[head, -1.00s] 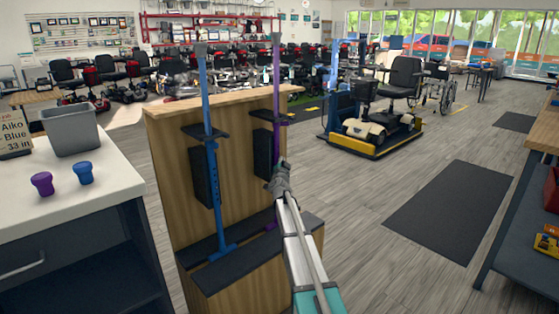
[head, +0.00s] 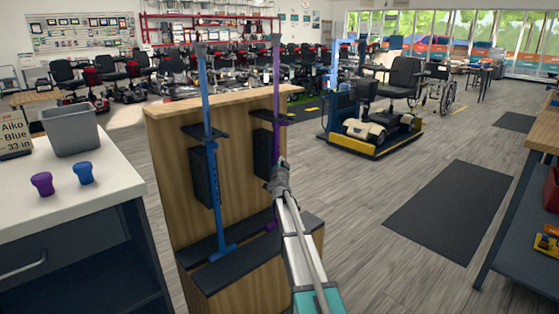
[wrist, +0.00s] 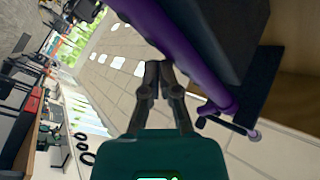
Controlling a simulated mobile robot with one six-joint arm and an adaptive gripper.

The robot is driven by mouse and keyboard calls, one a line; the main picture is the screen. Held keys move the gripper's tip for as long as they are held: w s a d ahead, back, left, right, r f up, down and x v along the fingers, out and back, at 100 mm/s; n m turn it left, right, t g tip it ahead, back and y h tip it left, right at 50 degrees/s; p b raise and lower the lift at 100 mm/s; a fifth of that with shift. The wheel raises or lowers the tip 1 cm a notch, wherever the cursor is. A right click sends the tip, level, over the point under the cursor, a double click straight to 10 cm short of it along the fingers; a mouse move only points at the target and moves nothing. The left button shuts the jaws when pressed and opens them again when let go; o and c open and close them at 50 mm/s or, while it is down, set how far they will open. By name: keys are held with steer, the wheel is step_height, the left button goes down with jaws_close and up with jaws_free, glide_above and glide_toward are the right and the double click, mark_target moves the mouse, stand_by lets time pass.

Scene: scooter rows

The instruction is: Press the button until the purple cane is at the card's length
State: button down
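The purple cane (head: 276,80) stands upright in the right place of a wooden stand, beside a black block. My gripper (head: 279,170) is at its lower shaft and hides part of it. In the wrist view the purple shaft (wrist: 185,50) runs just right of my gripper (wrist: 160,66), whose fingertips are together with nothing seen between them. I cannot tell whether they touch the cane. I cannot make out its button. The card (head: 15,136) at the left reads "Aiko Blue 33 in".
A blue cane (head: 207,95) stands left of the purple one on the wooden stand (head: 165,150). A grey bin (head: 70,130), a purple cup (head: 42,184) and a blue cup (head: 83,173) are on the white counter (head: 100,215). Open floor lies right, before a scooter (head: 380,125).

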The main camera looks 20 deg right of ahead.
steer(key=shift+s+d+f, duration=0.1)
steer(key=shift+s+d, duration=0.15)
steer(key=shift+s, duration=0.6)
steer(key=shift+s+d, duration=0.3)
steer(key=shift+s, duration=0.5)
steer(key=shift+s+d, duration=0.3)
steer(key=shift+s, duration=0.45)
steer(key=shift+s+d, duration=0.3)
steer(key=shift+s, duration=0.5)
